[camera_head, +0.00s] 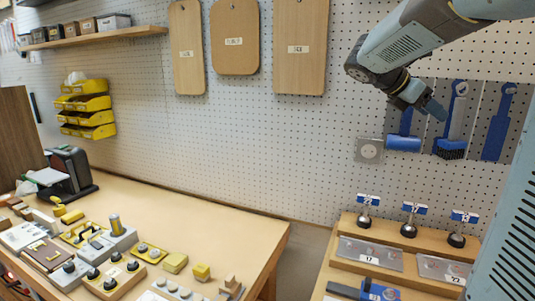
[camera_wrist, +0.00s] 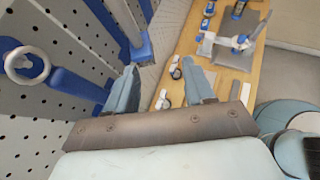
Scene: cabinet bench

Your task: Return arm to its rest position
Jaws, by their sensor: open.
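My gripper (camera_head: 424,101) is raised at the upper right in the head view, in front of the pegboard wall and near the hanging blue tools. In the wrist view my gripper (camera_wrist: 162,92) shows two blue-grey fingers spread apart with nothing between them. A blue brush (camera_head: 452,120) hangs on the pegboard just right of the gripper. A blue roller-like tool (camera_head: 403,142) hangs below and left of the gripper. Parts of these tools are hidden behind my gripper in the head view.
A wooden bench (camera_head: 215,220) with switches and blocks stands at left. A stepped wooden stand (camera_head: 385,232) with labelled knobs is at lower right. Cutting boards (camera_head: 235,38) hang on the pegboard (camera_head: 300,150). Yellow bins (camera_head: 86,108) are at left. A gap separates bench and stand.

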